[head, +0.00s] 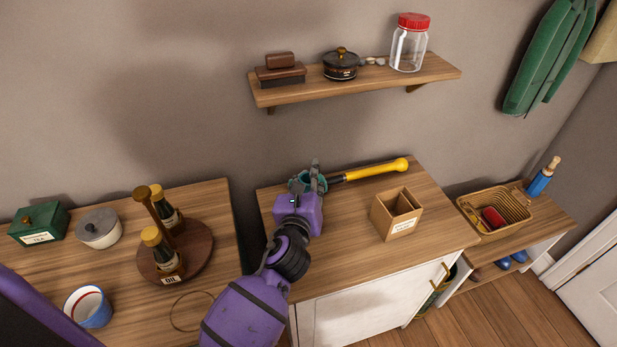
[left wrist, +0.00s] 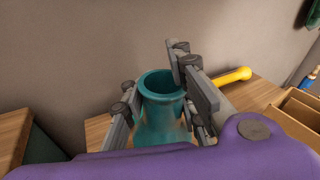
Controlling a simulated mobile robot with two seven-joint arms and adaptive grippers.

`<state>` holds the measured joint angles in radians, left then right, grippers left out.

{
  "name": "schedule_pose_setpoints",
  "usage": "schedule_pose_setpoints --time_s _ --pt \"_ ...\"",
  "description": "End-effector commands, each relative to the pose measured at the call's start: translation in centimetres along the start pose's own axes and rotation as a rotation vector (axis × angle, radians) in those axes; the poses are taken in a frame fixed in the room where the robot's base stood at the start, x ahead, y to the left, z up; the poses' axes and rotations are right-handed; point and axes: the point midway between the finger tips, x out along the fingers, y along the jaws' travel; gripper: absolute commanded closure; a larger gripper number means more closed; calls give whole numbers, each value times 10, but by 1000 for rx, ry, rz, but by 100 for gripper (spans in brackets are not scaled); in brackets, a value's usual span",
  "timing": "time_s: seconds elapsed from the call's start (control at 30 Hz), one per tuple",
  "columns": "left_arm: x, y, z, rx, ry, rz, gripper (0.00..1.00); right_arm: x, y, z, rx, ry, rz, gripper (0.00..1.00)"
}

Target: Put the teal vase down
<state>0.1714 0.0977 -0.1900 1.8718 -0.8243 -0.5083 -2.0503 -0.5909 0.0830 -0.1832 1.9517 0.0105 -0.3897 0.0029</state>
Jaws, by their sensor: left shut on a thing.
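The teal vase (left wrist: 161,110) is between the fingers of my left gripper (left wrist: 165,100) in the left wrist view. The gripper is shut on it, with a finger on each side just below the open rim. In the head view only a little of the teal vase (head: 303,182) shows, around my left gripper (head: 310,180), above the back part of the middle cabinet top (head: 345,240). The vase looks upright. Its base is hidden, so I cannot tell whether it touches the wood. My right gripper is not in view.
A yellow-handled tool (head: 375,170) lies just right of the vase. A wooden divided box (head: 397,213) stands further right. A wall shelf (head: 360,81) is above. A gap separates this cabinet from the left table (head: 215,215). The cabinet top's front is clear.

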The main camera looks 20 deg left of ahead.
Motion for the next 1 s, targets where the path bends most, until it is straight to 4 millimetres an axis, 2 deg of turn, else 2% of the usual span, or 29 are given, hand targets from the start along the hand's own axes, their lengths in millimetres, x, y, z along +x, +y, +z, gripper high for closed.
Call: schedule_pose_setpoints --time_s 0.07,0.1,0.3,0.67,0.77,1.0 --pt "0 0 -3 1 1 -1 100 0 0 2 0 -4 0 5" --pt "0 1 -5 0 2 0 77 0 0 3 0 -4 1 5" --pt "0 0 -3 0 1 0 53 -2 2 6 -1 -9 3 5" --pt "0 -1 2 0 -1 -1 53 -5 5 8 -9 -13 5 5" --pt "-12 0 -1 1 3 -1 53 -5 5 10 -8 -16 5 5" --pt "-62 1 -2 0 5 1 53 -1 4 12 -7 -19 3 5"
